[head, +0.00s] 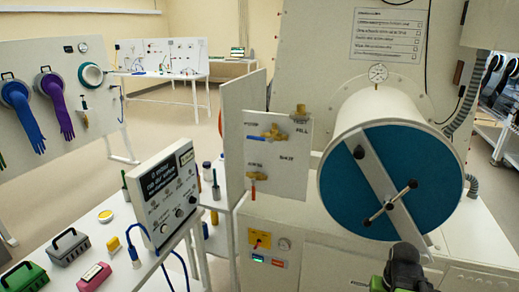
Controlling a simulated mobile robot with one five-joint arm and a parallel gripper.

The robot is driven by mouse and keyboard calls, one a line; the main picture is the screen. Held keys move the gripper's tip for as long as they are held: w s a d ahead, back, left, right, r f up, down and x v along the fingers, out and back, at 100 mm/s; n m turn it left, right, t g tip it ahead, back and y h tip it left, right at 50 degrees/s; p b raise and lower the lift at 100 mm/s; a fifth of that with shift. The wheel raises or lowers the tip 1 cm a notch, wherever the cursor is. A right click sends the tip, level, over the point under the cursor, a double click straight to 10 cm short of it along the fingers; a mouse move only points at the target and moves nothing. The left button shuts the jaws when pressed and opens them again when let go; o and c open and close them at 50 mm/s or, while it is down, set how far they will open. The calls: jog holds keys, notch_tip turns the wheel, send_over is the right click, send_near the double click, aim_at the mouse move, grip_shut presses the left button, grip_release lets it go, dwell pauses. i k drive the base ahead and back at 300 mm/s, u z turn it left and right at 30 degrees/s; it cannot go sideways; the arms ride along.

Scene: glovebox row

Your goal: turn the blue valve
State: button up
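The blue valve (257,138) is a brass fitting with a blue lever on the upper part of a white panel (290,130), left of the large drum. Its lever lies roughly level, pointing left. A second brass valve with a red handle (253,188) sits lower on the same panel, its handle hanging down. My gripper (405,262) shows as a dark shape at the bottom right, in front of the drum's lower edge, well apart from the blue valve. Its fingers cannot be made out, and nothing is seen held in it.
The large white drum has a blue door (345,205) with a diagonal bar and black knobs. A tilted control box (163,195) stands on the left bench, with cases and small bottles. A glove panel (50,95) stands further left. Floor shows between the benches.

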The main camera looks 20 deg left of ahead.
aim_at(260, 139)
jog(key=z, duration=0.65)
jog(key=k, duration=0.1)
jog(key=u, duration=1.55)
jog(key=i, duration=1.2)
jog(key=u, duration=0.1)
jog(key=k, duration=1)
jog(key=u, duration=1.15)
jog(key=i, duration=0.55)
jog(key=z, duration=0.1)
